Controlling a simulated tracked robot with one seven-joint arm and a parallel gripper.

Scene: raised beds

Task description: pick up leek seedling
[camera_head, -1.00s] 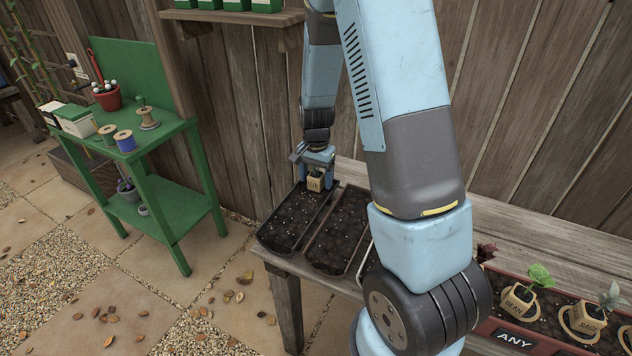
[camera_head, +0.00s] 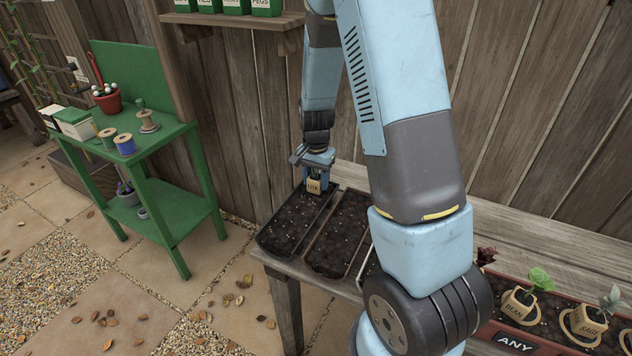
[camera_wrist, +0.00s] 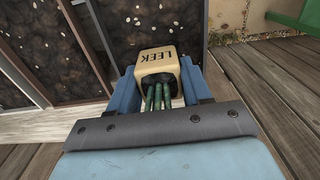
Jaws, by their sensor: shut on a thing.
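The leek seedling (camera_head: 313,186) is a small tan pot marked LEEK with green stems. My gripper (camera_head: 318,178) is shut on it at the far end of the left black soil tray (camera_head: 283,238). In the wrist view the leek seedling (camera_wrist: 158,64) sits between the two blue fingers of my gripper (camera_wrist: 160,85), its label upside down and its green stems toward the palm. Soil shows beyond the pot; I cannot tell whether the pot touches the tray.
A second soil tray (camera_head: 329,258) lies beside the first on the wooden bench (camera_head: 289,266). A green table (camera_head: 178,211) stands left. A plank wall rises close behind my arm.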

